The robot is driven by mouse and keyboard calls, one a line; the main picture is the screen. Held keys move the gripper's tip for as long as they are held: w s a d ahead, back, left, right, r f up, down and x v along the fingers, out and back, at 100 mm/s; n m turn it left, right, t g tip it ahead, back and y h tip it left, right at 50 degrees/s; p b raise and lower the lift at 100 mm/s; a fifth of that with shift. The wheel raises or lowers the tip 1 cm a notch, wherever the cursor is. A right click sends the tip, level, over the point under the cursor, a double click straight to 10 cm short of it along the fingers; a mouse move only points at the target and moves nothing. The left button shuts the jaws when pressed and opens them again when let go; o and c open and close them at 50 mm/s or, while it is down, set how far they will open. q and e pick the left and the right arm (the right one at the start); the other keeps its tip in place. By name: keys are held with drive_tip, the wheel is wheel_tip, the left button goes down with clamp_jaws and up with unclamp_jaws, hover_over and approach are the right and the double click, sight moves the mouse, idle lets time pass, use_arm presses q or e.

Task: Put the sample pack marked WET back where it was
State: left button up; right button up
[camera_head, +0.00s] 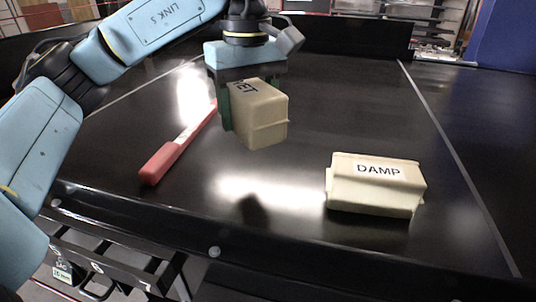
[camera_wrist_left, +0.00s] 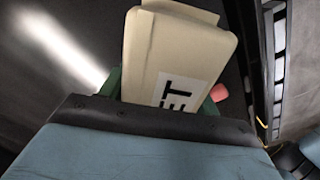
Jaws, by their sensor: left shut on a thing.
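My left gripper (camera_head: 246,92) is shut on the cream sample pack marked WET (camera_head: 262,118) and holds it in the air above the black conveyor belt (camera_head: 310,110). The gripper's jaws partly cover the label, so only its last letters show. The WET pack also shows in the left wrist view (camera_wrist_left: 178,50), held between the green fingers (camera_wrist_left: 113,84). A second cream pack, marked DAMP (camera_head: 375,185), sits on the belt to the right, apart from the gripper. My right gripper is not in view.
A bar with a red handle (camera_head: 165,160) and a pale middle lies on the belt, left of and below the held pack. The belt between it and the DAMP pack is clear. A light line (camera_head: 450,150) runs along the belt's right side.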

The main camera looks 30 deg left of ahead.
sight(251, 175)
use_arm(q)
drive_tip(key=shift+f, duration=0.35)
wheel_tip(251, 175, down, 4)
drive_tip(key=shift+s+r, duration=0.15)
wheel_tip(251, 175, down, 5)
drive_tip(key=shift+r, duration=0.1)
drive_tip(key=shift+f, duration=0.35)
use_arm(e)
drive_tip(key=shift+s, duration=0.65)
use_arm(q)
drive_tip(key=shift+f, duration=0.1)
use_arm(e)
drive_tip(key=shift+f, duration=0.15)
use_arm(q)
drive_tip(key=o, duration=0.9)
drive_tip(key=shift+f, duration=0.1)
drive_tip(key=shift+c, duration=0.2)
drive_tip(key=o, duration=0.5)
drive_tip(key=shift+c, duration=0.2)
